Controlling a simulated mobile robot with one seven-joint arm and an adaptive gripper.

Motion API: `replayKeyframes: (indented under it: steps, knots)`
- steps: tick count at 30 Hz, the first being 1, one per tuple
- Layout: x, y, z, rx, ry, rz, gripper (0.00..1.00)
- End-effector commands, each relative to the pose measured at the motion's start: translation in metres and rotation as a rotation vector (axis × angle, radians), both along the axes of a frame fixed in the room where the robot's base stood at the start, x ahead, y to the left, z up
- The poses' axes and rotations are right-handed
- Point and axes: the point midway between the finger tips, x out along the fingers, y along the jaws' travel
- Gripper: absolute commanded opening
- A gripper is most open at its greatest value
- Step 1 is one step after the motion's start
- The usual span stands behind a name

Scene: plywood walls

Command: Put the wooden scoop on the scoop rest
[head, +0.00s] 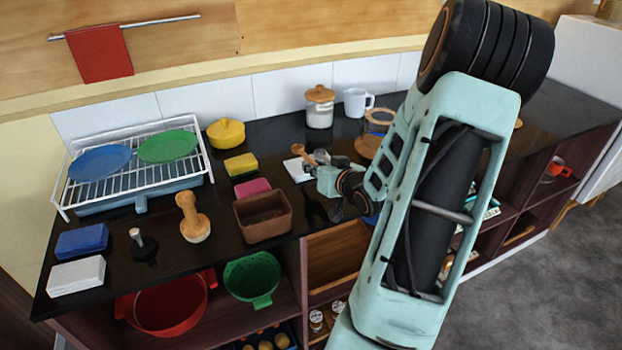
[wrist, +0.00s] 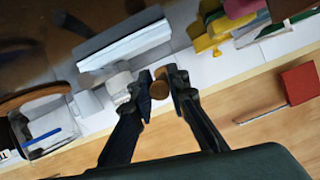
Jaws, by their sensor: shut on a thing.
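The wooden scoop (head: 299,149) is held in my gripper (head: 318,168), its rounded wooden end sticking up to the left in the head view. In the wrist view the scoop (wrist: 160,84) shows as a brown round end between the two fingertips of my gripper (wrist: 157,88), which is shut on it. A flat white piece (head: 294,170), which looks like the scoop rest, lies on the black counter just left of my gripper. It appears as a pale slab (wrist: 126,42) above the fingers in the wrist view. My gripper hides part of the scoop.
A small clear vessel (head: 322,156) stands close beside the gripper. A lidded jar (head: 319,114) and white mug (head: 356,102) stand behind. A brown box (head: 263,216), pink sponge (head: 252,188) and yellow sponge (head: 240,165) are to the left.

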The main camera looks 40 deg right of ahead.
Motion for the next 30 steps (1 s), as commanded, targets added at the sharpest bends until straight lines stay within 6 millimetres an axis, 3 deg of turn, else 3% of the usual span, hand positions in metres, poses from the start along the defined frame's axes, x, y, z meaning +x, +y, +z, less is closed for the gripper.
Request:
replayKeyframes:
  steps: [5,10,25,26,30]
  knots:
    - [0.013,0.003,-0.018,0.003,0.001,0.002,0.00]
    - [0.012,0.002,-0.036,0.002,0.000,0.002,0.00]
    - [0.011,0.001,-0.046,-0.001,0.000,0.001,0.00]
    - [0.011,0.001,-0.045,-0.001,0.000,0.001,0.17]
    - [0.011,0.001,-0.044,-0.001,0.000,0.001,0.32]
